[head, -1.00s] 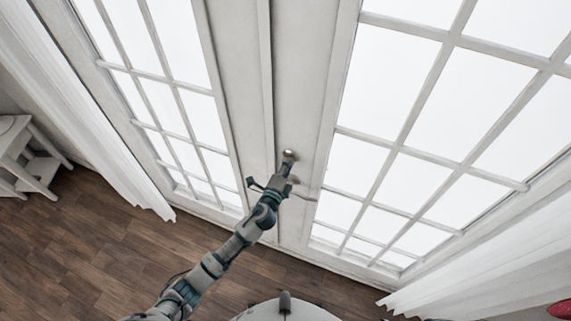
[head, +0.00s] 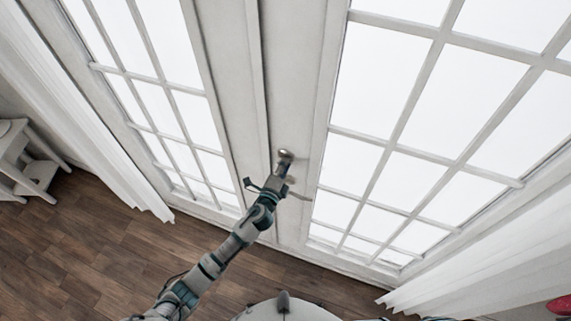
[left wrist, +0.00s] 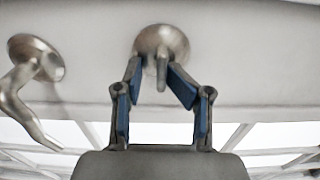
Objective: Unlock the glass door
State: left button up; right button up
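The glass door (head: 300,75) has a pale frame with large white panes. A round metal lock with a small thumb turn (head: 285,154) sits on its frame, and it also shows in the left wrist view (left wrist: 163,42). My left gripper (head: 281,172) is right at the lock. In the left wrist view its two blue-padded fingers (left wrist: 155,68) are partly apart, with the thumb turn between their tips. The turn hangs vertical, close to the right finger; firm contact cannot be made out. My right gripper is not visible.
A curved metal lever handle (left wrist: 35,78) is left of the lock in the left wrist view and close below it in the head view (head: 299,195). White curtains (head: 85,110) hang at both sides. A white shelf (head: 30,165) stands far left. Wooden floor (head: 110,245) is clear.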

pick_arm(q)
jog(key=shift+a+f, duration=0.1)
jog(key=shift+a, duration=0.05)
jog(key=v, duration=1.2)
